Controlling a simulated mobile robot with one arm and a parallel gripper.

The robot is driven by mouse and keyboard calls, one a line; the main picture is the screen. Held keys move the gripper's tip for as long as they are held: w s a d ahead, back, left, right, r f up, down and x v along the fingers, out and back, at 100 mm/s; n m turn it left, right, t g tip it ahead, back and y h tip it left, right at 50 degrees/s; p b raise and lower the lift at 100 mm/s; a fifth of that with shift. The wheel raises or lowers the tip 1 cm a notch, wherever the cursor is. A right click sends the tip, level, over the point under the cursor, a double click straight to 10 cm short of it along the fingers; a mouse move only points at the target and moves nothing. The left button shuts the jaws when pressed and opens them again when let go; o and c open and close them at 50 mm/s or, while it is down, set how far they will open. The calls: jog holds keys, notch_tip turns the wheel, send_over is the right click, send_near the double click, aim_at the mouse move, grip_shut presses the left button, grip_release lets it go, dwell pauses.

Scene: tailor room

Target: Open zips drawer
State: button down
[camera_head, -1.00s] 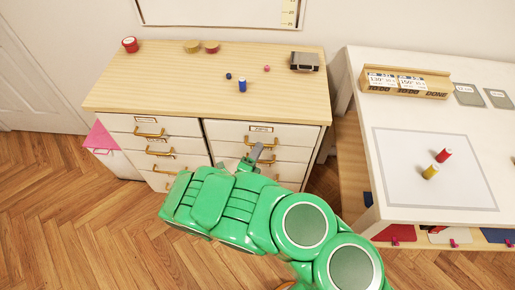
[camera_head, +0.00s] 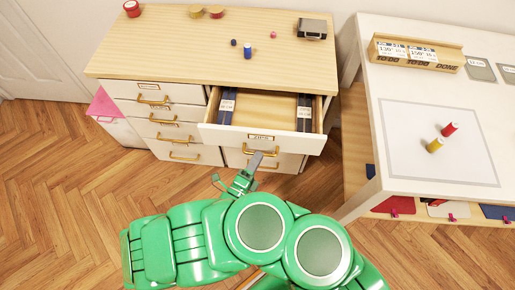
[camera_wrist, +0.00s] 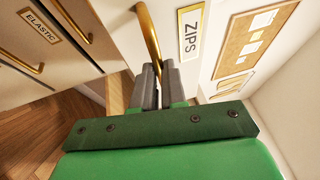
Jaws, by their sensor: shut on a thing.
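The zips drawer (camera_head: 213,133) is the top right drawer of the wooden-topped cabinet, and it is pulled well out. Its ZIPS label (camera_wrist: 190,34) reads clearly in the wrist view. Dark zip packs with white labels lie inside, one at the left (camera_head: 227,106) and one at the right (camera_head: 304,113), with bare wood between. My gripper (camera_head: 256,160) is at the drawer front. In the wrist view its fingers (camera_wrist: 160,80) are shut on the drawer's gold handle (camera_wrist: 149,40).
The left column of closed drawers (camera_head: 168,115) stands beside it, with an elastic-labelled drawer (camera_wrist: 40,31) in the wrist view. A white table (camera_head: 370,100) with thread spools stands close on the right. Small items rest on the cabinet top (camera_head: 180,55). Wooden floor (camera_head: 60,200) lies free at the left.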

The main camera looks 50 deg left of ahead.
jog(key=shift+s+d, duration=0.8)
jog(key=shift+f, duration=0.1)
jog(key=c, duration=1.2)
grip_release()
jog(key=shift+v, duration=3.75)
